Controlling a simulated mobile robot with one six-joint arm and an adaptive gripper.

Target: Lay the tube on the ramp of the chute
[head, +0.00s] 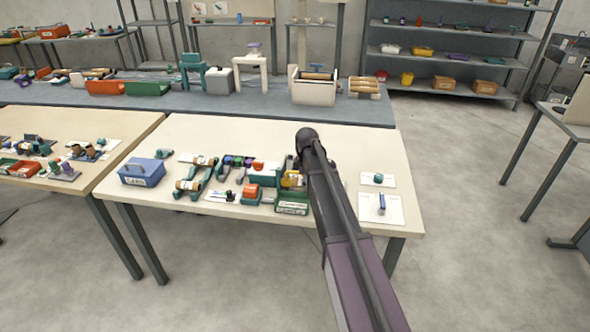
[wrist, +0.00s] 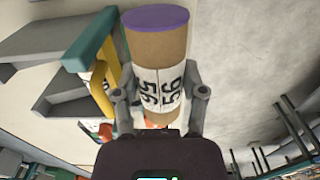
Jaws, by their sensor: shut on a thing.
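The tube (wrist: 158,48) is brown cardboard with a purple end and a white label marked with black digits, in the wrist view. My gripper (wrist: 160,98) is shut on it, one finger on each side at the label. The tube's purple end points away from my palm. Left of the tube is a grey and teal structure with sloping plates (wrist: 72,85) and a yellow bar; it may be the chute, but I cannot tell for sure. Tube and structure look close; whether they touch is unclear. In the head view my arm hides the gripper and the tube.
In the head view the cream table (head: 330,150) carries a blue labelled box (head: 142,173), a green labelled box (head: 292,203) and several small devices. White cards (head: 381,209) lie at its right end. A bare strip lies along its back. A grey bench (head: 200,105) stands behind.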

